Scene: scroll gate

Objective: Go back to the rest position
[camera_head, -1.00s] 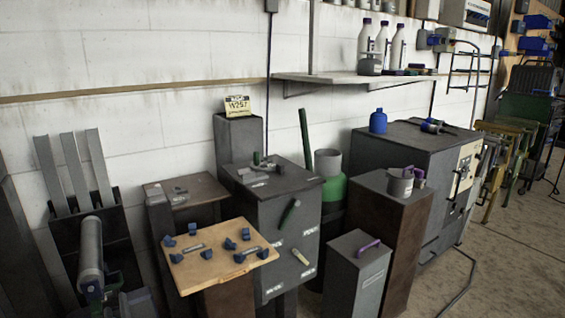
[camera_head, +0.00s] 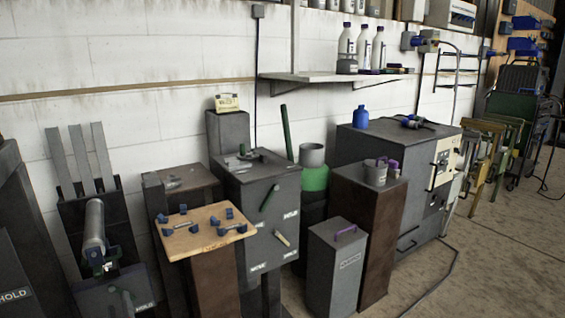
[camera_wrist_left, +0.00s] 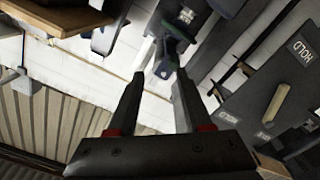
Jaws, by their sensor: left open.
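My left gripper (camera_wrist_left: 159,78) shows in the left wrist view, with its two dark fingers apart and nothing between the tips. A dark green and grey fitting (camera_wrist_left: 168,48) appears beyond the fingertips; its distance is hard to judge. I cannot pick out either gripper with certainty in the head view. My right gripper is not seen. In the head view, a wooden board (camera_head: 203,232) with several blue blocks sits on a brown pedestal, and a dark cabinet (camera_head: 243,230) with green and wooden handles stands beside it.
A grey roller (camera_head: 94,225) stands before upright metal strips (camera_head: 78,160) at left. A grey box (camera_head: 335,265) with a purple handle, a brown pedestal (camera_head: 365,235) and a large cabinet (camera_head: 410,215) stand to the right. Bare floor (camera_head: 500,250) lies at the right.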

